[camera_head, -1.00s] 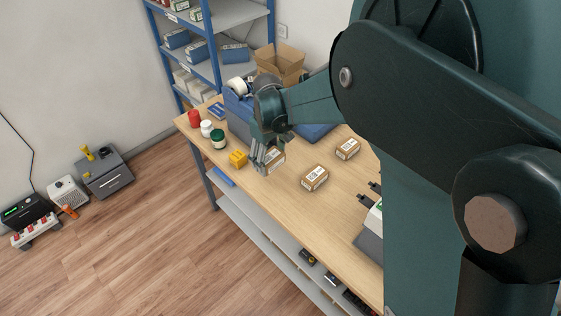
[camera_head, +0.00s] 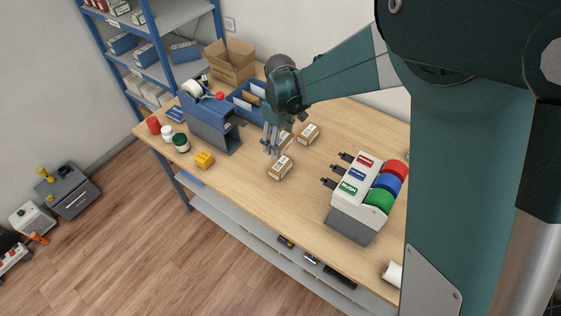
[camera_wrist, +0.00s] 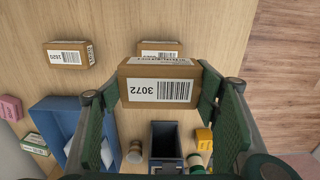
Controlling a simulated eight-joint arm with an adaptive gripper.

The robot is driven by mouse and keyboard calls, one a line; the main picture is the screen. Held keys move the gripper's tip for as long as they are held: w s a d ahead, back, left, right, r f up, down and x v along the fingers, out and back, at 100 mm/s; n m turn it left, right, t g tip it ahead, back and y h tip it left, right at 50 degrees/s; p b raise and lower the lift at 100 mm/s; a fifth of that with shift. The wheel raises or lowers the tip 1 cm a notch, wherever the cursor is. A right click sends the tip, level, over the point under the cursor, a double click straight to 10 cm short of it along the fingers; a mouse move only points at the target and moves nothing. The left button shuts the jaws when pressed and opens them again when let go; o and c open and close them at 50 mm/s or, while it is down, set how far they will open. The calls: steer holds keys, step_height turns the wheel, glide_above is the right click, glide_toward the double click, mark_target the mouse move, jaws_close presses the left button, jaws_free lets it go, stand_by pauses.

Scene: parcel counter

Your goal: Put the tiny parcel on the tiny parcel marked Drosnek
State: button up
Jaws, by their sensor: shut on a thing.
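My gripper (camera_head: 271,148) points down over the middle of the counter and is shut on a tiny brown parcel (camera_head: 286,139), partly hidden behind its fingers. In the wrist view the held parcel (camera_wrist: 160,82) sits between both green pads, its label reading 3072. A second tiny parcel (camera_head: 281,168) lies on the counter just in front of the gripper; the wrist view shows it (camera_wrist: 158,48) partly behind the held one. A third tiny parcel (camera_head: 308,133) lies to the right; it also shows in the wrist view (camera_wrist: 68,53). I cannot read the name Drosnek on any.
A blue dispenser (camera_head: 212,125) and a blue bin (camera_head: 247,100) stand left of and behind my gripper. A yellow block (camera_head: 204,160) lies to the left. A label roll stand (camera_head: 357,205) is at the right. The counter's front middle is clear.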

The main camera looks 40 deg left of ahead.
steer(key=shift+d+f, duration=0.1)
stand_by(0.3)
glide_above(281, 163)
steer(key=shift+s+f+p, duration=0.1)
steer(key=shift+f+p, duration=0.2)
steer(key=shift+f, duration=2.75)
steer(key=shift+f, duration=1.85)
steer(key=shift+f, duration=0.2)
steer(key=o, duration=1)
steer(key=shift+c, duration=0.2)
steer(key=shift+r, duration=0.2)
steer(key=shift+r, duration=6)
